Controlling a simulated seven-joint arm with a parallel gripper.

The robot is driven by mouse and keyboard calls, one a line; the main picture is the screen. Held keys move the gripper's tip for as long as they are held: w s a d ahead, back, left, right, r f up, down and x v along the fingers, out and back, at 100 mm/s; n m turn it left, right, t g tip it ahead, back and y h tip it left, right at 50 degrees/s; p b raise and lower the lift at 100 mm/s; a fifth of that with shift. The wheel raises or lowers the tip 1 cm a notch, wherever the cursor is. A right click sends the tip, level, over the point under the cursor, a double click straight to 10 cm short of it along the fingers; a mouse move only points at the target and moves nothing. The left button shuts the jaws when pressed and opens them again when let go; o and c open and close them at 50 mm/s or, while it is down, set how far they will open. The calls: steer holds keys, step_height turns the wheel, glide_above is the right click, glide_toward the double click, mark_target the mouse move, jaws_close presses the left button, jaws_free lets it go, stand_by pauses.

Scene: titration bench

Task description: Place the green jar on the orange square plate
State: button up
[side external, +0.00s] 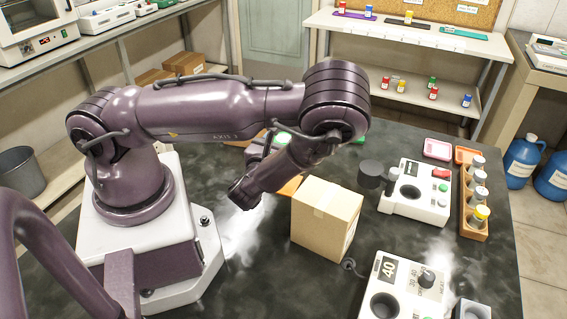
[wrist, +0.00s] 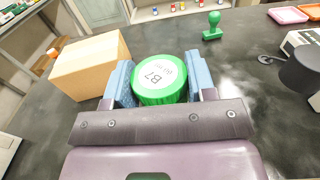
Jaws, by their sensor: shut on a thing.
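The green jar (wrist: 160,82) sits between the two blue finger pads of my gripper (wrist: 160,92) in the wrist view. Its green lid has a white label marked B7. In the side view only a bit of the jar's lid (side external: 282,138) shows behind my arm, and my gripper (side external: 268,148) is mostly hidden. The jar's underside and its height above the bench cannot be told. An orange square plate (side external: 468,156) lies at the back right of the bench, apart from the jar.
A cardboard box (side external: 326,220) stands in front of my arm. A green stamp (wrist: 212,27), a dark cylinder (side external: 371,175), a pink plate (side external: 436,149), a white device (side external: 415,192) and a vial rack (side external: 474,205) stand rightward.

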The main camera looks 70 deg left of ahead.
steer(key=shift+f, duration=2.25)
steer(key=shift+f, duration=0.15)
steer(key=o, duration=0.9)
steer(key=shift+o, duration=0.2)
steer(key=shift+r, duration=0.2)
steer(key=v, duration=0.7)
steer(key=shift+s+d, duration=0.2)
